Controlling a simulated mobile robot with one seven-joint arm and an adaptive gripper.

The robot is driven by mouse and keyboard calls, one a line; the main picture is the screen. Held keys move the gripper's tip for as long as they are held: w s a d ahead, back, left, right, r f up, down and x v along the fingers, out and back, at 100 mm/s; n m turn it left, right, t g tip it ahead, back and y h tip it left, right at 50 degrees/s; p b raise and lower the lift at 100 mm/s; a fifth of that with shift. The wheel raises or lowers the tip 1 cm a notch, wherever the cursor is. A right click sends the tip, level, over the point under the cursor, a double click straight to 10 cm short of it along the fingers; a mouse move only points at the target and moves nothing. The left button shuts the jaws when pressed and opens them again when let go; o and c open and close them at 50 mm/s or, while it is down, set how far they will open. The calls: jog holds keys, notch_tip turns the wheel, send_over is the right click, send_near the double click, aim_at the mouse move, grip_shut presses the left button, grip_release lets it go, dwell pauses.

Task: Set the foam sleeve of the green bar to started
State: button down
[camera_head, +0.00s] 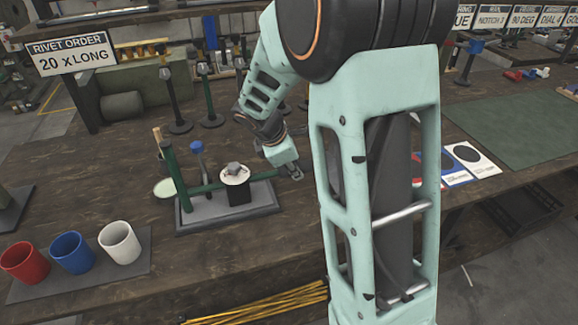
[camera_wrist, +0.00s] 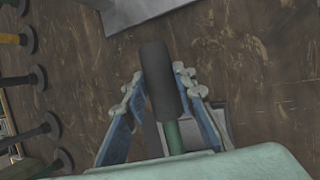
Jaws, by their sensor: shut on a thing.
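The green bar (camera_head: 263,176) lies roughly level over a grey base plate (camera_head: 205,219), from a green post (camera_head: 173,172) to my gripper (camera_head: 292,172). In the wrist view a black foam sleeve (camera_wrist: 158,72) sits in line with the bar (camera_wrist: 174,136), covering its far end. My gripper (camera_wrist: 162,86) has its two blue-grey fingers on either side of the sleeve and is shut on it. How far the bar reaches inside the sleeve is hidden.
On the base stands a black block (camera_head: 239,194) with a white disc and grey knob. A blue-topped lever (camera_head: 197,148) rises behind the bar. Red (camera_head: 25,262), blue (camera_head: 72,252) and white (camera_head: 119,242) cups stand front left. Dark-based posts (camera_head: 208,95) stand behind.

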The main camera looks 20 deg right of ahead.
jog(key=c, duration=1.6)
grip_release()
jog(key=shift+d, duration=0.1)
jog(key=shift+a+r, duration=0.2)
jog(key=shift+r, duration=0.1)
jog(key=v, duration=1.1)
jog(key=shift+s+r, duration=0.1)
jog(key=shift+r, duration=0.1)
jog(key=shift+d, duration=0.1)
